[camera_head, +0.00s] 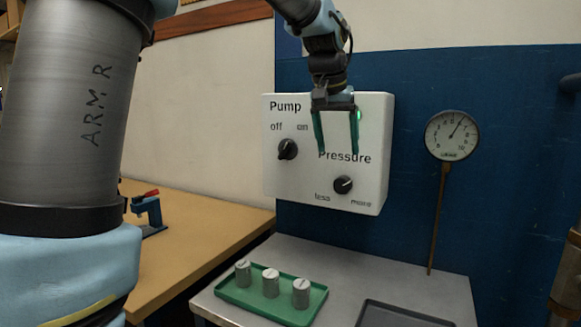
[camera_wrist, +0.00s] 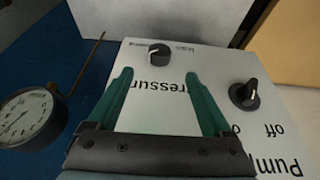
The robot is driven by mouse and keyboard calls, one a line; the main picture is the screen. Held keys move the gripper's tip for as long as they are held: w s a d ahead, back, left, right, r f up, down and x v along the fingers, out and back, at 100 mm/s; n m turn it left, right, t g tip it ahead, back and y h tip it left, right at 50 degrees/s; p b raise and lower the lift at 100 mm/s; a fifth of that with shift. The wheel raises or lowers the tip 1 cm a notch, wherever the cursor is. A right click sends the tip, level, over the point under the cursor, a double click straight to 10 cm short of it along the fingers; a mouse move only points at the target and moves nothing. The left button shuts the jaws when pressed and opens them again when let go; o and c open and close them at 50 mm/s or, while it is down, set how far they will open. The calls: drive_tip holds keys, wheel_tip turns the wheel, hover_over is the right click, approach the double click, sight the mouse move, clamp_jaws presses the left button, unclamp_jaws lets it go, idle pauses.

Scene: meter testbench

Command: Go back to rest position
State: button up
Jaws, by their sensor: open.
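My gripper (camera_head: 336,132) is open and empty, with its two green fingers pointing down in front of the white pump control box (camera_head: 280,185). In the wrist view my gripper (camera_wrist: 165,88) spans the "Pressure" label, and nothing is between the fingers. The box has a black pump knob (camera_head: 287,149) under "off" and "on", and a black pressure knob (camera_head: 343,185) between "less" and "more". Both knobs also show in the wrist view, the pump knob (camera_wrist: 244,95) at right and the pressure knob (camera_wrist: 159,54) at top.
A round gauge (camera_head: 452,135) on a thin pipe is right of the box. Below, a green tray (camera_head: 292,311) holds three grey cylinders (camera_head: 271,283) on a grey table. A dark tray (camera_head: 395,316) lies beside it. A wooden bench (camera_head: 190,245) is at left.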

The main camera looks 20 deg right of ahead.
drive_tip(key=w+a+f+n+y, duration=0.1)
drive_tip(key=a+f+n, duration=0.1)
drive_tip(key=a+f, duration=0.65)
drive_tip(key=a+f+n+y, duration=0.15)
drive_tip(key=a+f, duration=0.45)
drive_tip(key=a, duration=0.6)
drive_tip(key=s+a+f+n+g, duration=0.1)
drive_tip(key=s+a+f+n, duration=0.1)
drive_tip(key=s+a+f, duration=0.3)
drive_tip(key=s+a+f+n, duration=0.2)
drive_tip(key=s+a+f, duration=0.2)
drive_tip(key=a, duration=0.5)
drive_tip(key=shift+s+f+g+p, duration=0.3)
drive_tip(key=shift+s+f+g, duration=0.1)
drive_tip(key=shift+f, duration=0.5)
drive_tip(key=shift+d+y, duration=0.1)
drive_tip(key=shift+y, duration=0.15)
